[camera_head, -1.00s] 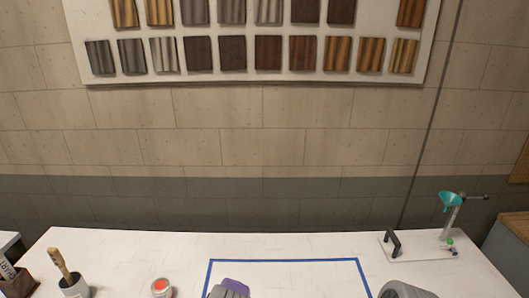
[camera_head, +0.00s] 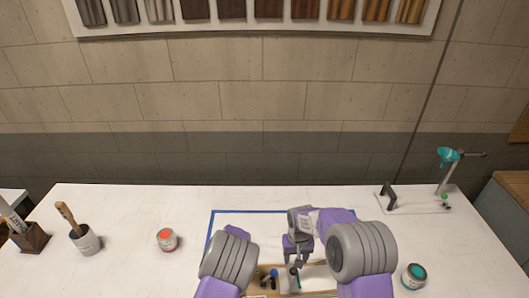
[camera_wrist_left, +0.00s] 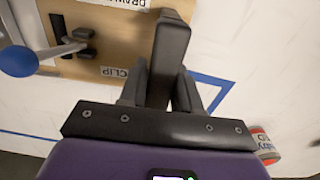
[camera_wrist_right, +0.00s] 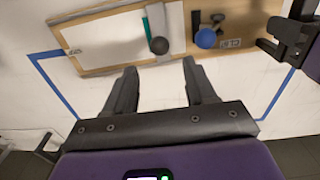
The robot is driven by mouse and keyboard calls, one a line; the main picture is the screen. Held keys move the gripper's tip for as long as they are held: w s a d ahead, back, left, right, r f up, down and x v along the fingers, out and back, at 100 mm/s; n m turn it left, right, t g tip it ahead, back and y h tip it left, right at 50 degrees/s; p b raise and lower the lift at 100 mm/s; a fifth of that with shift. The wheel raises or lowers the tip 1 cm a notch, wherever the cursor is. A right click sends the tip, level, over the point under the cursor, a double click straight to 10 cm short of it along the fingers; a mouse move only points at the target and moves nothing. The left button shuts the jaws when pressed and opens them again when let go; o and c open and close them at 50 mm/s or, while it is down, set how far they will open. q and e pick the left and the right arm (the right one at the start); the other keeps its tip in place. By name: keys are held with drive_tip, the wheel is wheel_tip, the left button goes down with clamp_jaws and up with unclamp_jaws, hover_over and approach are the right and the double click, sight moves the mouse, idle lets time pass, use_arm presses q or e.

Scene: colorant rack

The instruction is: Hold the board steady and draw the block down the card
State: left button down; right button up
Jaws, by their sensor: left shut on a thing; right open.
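The wooden board (camera_head: 262,287) lies at the table's front, inside the blue tape outline. A white card (camera_wrist_right: 110,40) is on it. A block with a teal edge and dark round knob (camera_wrist_right: 158,45) stands at the card's end, beside a clip with a blue knob (camera_wrist_right: 206,38). My left gripper (camera_wrist_left: 160,95) is shut on a black handle (camera_wrist_left: 170,50) at the board's clip end; it also shows in the right wrist view (camera_wrist_right: 275,45). My right gripper (camera_wrist_right: 160,70) is open and empty, its fingertips apart from the knob. My left arm hides the left gripper in the head view.
A red-topped can (camera_head: 167,240) and a brush pot (camera_head: 86,240) stand left. A teal-topped can (camera_head: 414,276) is at the right. A stand with a teal funnel (camera_head: 447,158) is at the back right. The blue tape (camera_head: 260,211) marks the table behind the board.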

sight(294, 269)
drive_tip(key=shift+f, duration=5.05)
drive_tip(key=shift+c, duration=0.3)
clamp_jaws()
drive_tip(key=shift+d, duration=0.1)
drive_tip(key=shift+w+d, duration=0.1)
drive_tip(key=shift+d, duration=2)
drive_tip(key=shift+w+d, duration=0.1)
